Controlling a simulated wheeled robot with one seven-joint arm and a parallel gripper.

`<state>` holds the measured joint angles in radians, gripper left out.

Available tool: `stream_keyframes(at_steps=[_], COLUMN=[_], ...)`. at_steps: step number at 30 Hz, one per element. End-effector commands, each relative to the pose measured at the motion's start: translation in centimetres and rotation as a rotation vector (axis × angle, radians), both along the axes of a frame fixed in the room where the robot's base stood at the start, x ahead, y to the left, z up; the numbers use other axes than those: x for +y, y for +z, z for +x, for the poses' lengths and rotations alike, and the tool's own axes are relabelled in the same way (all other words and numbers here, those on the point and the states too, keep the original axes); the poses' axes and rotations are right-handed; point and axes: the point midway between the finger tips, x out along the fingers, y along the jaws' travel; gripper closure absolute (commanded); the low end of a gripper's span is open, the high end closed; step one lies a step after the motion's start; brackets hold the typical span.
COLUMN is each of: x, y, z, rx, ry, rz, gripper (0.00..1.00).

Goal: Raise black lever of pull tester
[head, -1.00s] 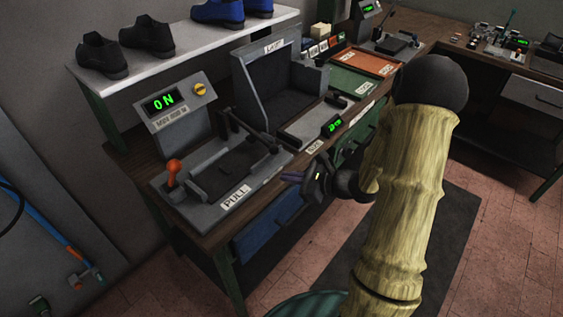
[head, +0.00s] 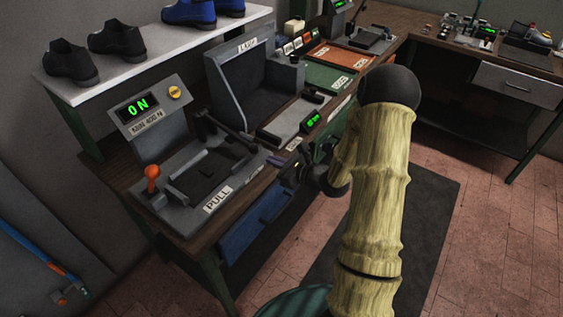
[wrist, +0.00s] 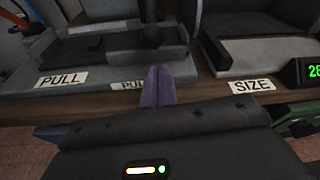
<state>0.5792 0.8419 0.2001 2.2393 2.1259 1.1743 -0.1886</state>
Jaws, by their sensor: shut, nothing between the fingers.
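The pull tester (head: 178,188) is a grey machine on the wooden bench, labelled PULL, with a green ON display (head: 139,106). Its black lever (head: 228,132) lies low and slanted along the tester's right side, its knob end toward the front edge. An orange-knobbed handle (head: 152,173) stands at the tester's left. My gripper (head: 274,160) is shut and empty, its purple fingers just in front and to the right of the lever's end. In the wrist view the purple fingers (wrist: 158,84) point at the bench edge, below the dark lever knob (wrist: 152,36); they look apart from it.
The LAST machine (head: 245,85) and the SIZE device with a small green display (head: 312,121) stand right of the tester. Green and orange trays (head: 338,54) lie beyond. A shelf with shoes (head: 160,50) is behind. Floor in front is open.

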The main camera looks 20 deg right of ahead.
Motion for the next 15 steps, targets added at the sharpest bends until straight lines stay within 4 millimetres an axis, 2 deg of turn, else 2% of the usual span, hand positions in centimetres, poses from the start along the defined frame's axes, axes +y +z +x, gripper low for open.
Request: stream_keyframes(at_steps=[6,10,15], x=[2.1,2.7,2.9], y=[-0.7,-1.1,-1.3], z=[3.1,4.1,4.5], rx=[0.000,0.001,0.000], ry=[0.003,0.002,0.000], rz=[0.001,0.000,0.000], gripper=[1.00,1.00,1.00])
